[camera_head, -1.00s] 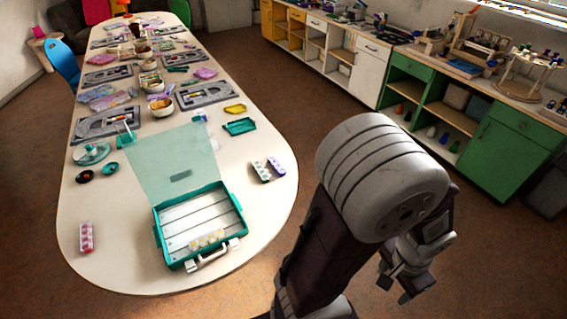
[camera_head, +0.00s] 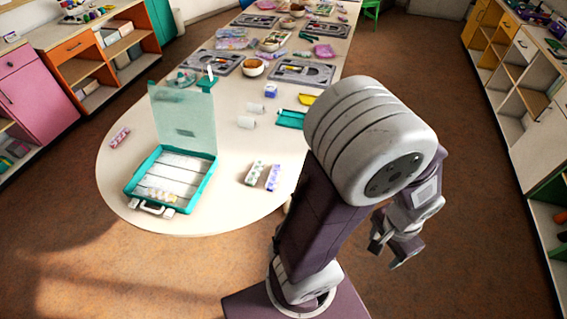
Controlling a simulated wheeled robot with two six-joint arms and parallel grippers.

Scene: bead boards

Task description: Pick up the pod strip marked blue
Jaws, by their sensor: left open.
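Two pod strips lie side by side on the near right part of the table (camera_head: 225,208). The right one, with blue-violet sides (camera_head: 273,177), looks like the blue-marked strip. The left one has green marks (camera_head: 254,172). A pink-red strip (camera_head: 120,137) lies at the table's left edge. A yellowish strip (camera_head: 162,196) lies inside the open teal case (camera_head: 207,182). My left gripper (camera_head: 389,255) is open and empty, over the floor right of the table, well apart from the strips. My right gripper is not in view.
The case's clear lid (camera_head: 183,118) stands up behind it. White cylinders (camera_head: 247,122), a teal tray (camera_head: 290,119), grey boards (camera_head: 303,72) and a bowl (camera_head: 253,67) lie farther back. Shelves line both sides. The floor around the table's rounded near end is clear.

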